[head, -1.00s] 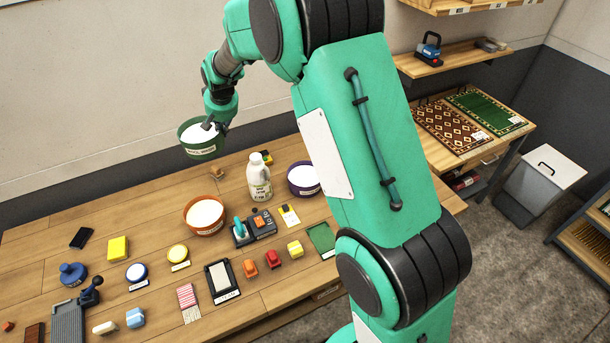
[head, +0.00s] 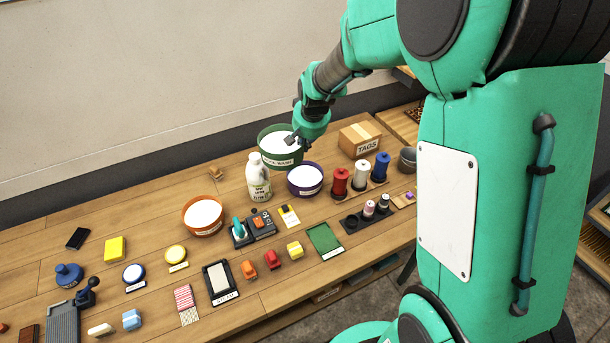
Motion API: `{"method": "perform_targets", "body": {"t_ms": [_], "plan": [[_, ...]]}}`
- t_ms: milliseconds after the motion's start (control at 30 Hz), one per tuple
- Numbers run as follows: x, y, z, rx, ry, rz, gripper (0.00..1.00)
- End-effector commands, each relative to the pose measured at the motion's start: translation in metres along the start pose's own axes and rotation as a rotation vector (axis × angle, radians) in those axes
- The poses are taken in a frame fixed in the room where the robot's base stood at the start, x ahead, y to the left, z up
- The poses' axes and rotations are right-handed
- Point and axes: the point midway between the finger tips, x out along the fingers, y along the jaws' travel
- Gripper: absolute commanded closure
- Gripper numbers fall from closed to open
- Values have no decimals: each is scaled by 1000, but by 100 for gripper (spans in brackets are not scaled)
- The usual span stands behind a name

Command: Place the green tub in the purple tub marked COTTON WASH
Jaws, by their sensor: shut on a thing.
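The green tub (head: 281,158) has a white label and white contents. My gripper (head: 300,142) is shut on its right rim and holds it up, upright. It appears above and slightly behind the purple tub, overlapping its upper left edge in the picture. The purple tub (head: 305,192) stands on the table, with white contents and a pale label on its front too small to read. Its far left rim is partly hidden by the green tub. I cannot tell the exact height between the two tubs.
A white bottle (head: 258,178) stands just left of the purple tub, and an orange tub (head: 204,232) is further left. Thread spools (head: 361,174) and a TAGS box (head: 360,136) are at the right. Small items crowd the table's front; the back left is clear.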

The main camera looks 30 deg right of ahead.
Motion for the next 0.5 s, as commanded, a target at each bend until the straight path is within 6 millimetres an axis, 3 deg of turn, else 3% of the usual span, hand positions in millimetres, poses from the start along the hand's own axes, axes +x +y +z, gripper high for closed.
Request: {"method": "perform_targets", "body": {"t_ms": [200,500], "plan": [[-11,45,28,61,11,23,100],[-17,77,56,108,14,42,100]]}}
